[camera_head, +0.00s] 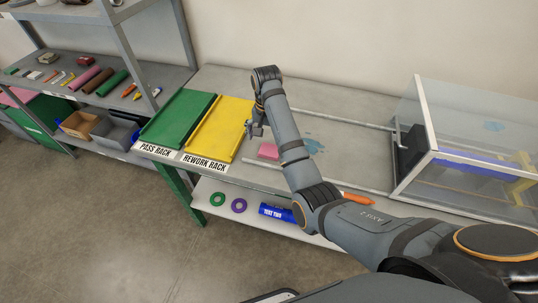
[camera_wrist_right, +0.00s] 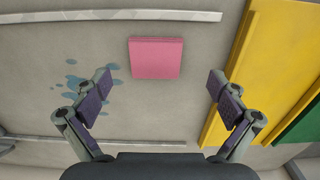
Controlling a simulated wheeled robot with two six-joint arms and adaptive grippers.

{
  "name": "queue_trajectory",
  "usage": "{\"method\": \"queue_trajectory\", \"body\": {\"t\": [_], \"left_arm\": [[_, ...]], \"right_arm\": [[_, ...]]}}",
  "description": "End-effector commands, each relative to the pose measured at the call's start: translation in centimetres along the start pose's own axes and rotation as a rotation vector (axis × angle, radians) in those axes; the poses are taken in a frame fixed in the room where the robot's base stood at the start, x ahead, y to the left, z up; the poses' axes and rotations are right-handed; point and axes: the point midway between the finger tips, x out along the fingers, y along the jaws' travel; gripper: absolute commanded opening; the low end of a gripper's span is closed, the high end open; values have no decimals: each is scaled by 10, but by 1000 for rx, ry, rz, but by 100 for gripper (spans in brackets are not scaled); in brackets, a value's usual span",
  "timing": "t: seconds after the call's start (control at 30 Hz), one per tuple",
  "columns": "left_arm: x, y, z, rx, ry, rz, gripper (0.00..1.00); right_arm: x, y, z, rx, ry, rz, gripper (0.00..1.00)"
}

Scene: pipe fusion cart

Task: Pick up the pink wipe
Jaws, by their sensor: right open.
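The pink wipe (camera_head: 268,151) is a small flat square lying on the grey bench top, just right of the yellow rework rack in the head view. In the right wrist view the pink wipe (camera_wrist_right: 156,58) lies ahead of the fingers, between their lines, with nothing covering it. My right gripper (camera_head: 257,130) is at the yellow rack's right edge in the head view. In the right wrist view my right gripper (camera_wrist_right: 165,88) has its two fingers spread wide, with nothing between them. It is apart from the wipe. My left gripper is not in view.
A blue wet patch (camera_head: 314,146) lies beside the wipe. The yellow rework rack (camera_head: 222,128) and green pass rack (camera_head: 178,118) are to the left. Metal rails (camera_head: 330,116) cross the bench. A clear-walled box (camera_head: 470,120) stands at the right. An orange pen-like item (camera_head: 358,197) lies near the front.

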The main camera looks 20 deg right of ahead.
Motion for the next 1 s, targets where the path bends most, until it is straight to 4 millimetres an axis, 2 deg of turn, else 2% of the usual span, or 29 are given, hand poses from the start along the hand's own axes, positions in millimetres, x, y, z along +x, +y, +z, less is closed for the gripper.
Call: {"method": "queue_trajectory", "body": {"t": [0.03,0.13,0.2,0.3,0.43,0.57,0.67,0.9,1.0], "left_arm": [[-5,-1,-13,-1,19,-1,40],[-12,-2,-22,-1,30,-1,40],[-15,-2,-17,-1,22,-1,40],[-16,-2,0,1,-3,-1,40],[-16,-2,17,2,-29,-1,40],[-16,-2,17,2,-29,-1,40],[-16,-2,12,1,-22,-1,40],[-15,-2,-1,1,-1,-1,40],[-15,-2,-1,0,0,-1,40]], "right_arm": [[1,1,0,0,-3,3,97],[17,4,-3,1,-5,5,97],[29,5,-5,1,-5,5,97],[44,4,-5,0,-3,3,97],[49,3,-6,0,-1,1,97],[50,3,-6,0,-1,1,97],[49,3,-6,0,-1,1,86],[49,3,-6,0,-1,1,54],[49,3,-6,0,-1,1,54]]}}
